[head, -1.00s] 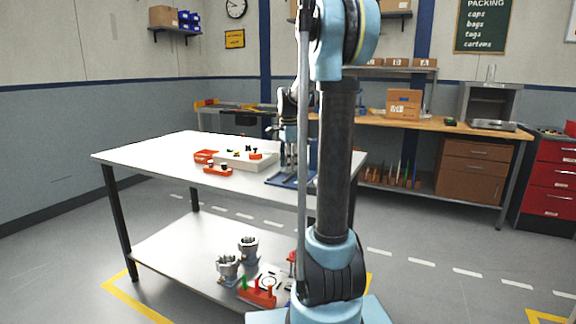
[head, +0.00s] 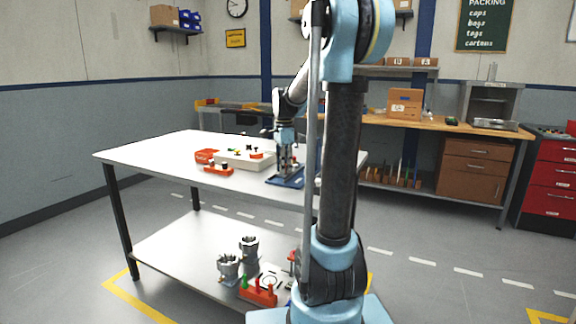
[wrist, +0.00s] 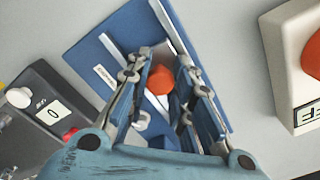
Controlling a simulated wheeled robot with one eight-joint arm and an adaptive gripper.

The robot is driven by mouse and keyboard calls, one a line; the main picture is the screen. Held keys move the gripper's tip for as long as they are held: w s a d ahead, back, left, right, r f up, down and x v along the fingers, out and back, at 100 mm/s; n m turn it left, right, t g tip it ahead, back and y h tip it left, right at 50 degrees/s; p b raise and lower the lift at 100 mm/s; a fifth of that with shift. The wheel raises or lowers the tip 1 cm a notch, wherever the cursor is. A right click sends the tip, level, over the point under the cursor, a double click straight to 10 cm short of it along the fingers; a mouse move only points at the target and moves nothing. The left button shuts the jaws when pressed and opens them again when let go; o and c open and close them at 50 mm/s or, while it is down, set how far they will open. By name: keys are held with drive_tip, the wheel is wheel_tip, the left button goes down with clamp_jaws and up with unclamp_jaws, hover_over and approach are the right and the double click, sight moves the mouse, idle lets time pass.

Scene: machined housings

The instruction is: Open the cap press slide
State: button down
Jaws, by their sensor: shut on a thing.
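The cap press has a flat blue base (head: 290,181) at the near right part of the table in the head view; its blue plate (wrist: 95,50) with pale rails fills the middle of the wrist view. An orange knob (wrist: 160,81) sits over the plate. My gripper (wrist: 167,75) has its two fingers on either side of this knob and is shut on it. In the head view my gripper (head: 285,164) points down at the press. The fingers and palm hide part of the slide, so its travel is hard to tell.
A dark box with a display (wrist: 48,110) stands left of the press, and a pale box with an orange top (wrist: 290,70) stands right. A pale tray (head: 235,163), a red bin (head: 206,156) and a red rack (head: 217,170) are on the table. Its left part is clear.

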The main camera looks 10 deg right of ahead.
drive_tip(key=s+a, duration=0.3)
drive_tip(key=s, duration=0.2)
drive_tip(key=shift+a, duration=0.4)
drive_tip(key=shift+w, duration=0.1)
drive_tip(key=c, duration=1.4)
unclamp_jaws()
drive_tip(key=shift+o, duration=0.2)
wheel_tip(320, 180, up, 12)
